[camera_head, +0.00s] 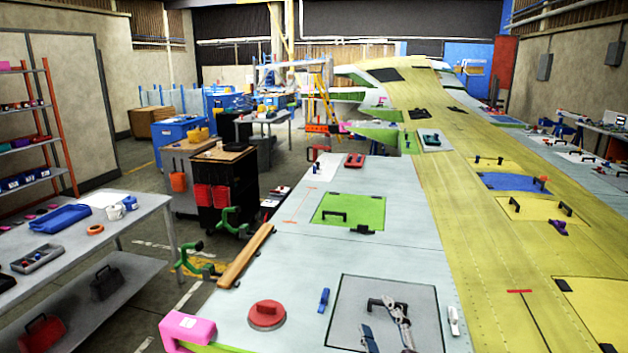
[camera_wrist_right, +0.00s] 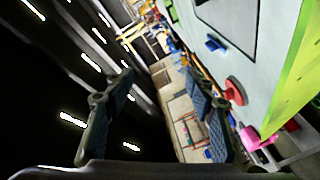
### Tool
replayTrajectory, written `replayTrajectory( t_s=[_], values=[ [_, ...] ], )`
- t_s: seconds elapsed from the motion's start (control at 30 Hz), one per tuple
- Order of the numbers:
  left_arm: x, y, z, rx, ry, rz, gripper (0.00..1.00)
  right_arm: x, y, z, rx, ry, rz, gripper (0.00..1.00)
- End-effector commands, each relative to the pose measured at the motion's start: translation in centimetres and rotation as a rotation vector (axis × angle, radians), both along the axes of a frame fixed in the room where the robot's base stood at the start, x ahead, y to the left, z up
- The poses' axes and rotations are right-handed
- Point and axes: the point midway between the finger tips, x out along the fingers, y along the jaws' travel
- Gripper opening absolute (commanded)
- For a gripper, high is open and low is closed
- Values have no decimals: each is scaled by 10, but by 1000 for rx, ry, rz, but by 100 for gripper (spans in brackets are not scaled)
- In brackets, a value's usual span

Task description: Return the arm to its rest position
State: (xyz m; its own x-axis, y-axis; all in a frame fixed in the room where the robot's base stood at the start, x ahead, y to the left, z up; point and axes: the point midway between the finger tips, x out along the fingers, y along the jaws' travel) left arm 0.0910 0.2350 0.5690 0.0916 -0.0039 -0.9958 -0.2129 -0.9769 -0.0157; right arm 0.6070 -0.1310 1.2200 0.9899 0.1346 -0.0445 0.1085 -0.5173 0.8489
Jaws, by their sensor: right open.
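My right gripper (camera_head: 386,328) shows at the bottom of the head view, in front of a grey square panel (camera_head: 425,300) with a black handle (camera_head: 375,303) on the wing surface. In the right wrist view its two fingers (camera_wrist_right: 158,85) stand wide apart with nothing between them. That view is tilted and looks across the room, with the wing edge at the right. I cannot tell how far the gripper is above the panel. My left gripper is not in view.
Near the gripper lie a red round part (camera_head: 267,314), a blue clamp (camera_head: 323,300) and a pink bracket (camera_head: 188,328) at the wing's edge. A green panel (camera_head: 365,212) is farther along. A grey table (camera_head: 150,212) stands at left, across an aisle.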

Motion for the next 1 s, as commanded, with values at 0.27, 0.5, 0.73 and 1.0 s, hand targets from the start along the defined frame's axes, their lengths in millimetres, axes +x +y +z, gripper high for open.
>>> replayTrajectory(
  t_s=[0.27, 0.5, 0.73, 1.0],
  values=[
    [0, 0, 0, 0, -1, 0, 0, -130, -64, -150, 406, 622, -330, 51],
    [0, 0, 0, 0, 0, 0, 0, -234, -75, -204, 561, 950, -507, 51],
    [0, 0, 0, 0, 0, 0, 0, -313, -75, -224, 642, 1169, -628, 51],
    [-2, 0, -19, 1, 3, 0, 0, -315, -72, -299, 644, 1228, -656, 51]
  ],
)
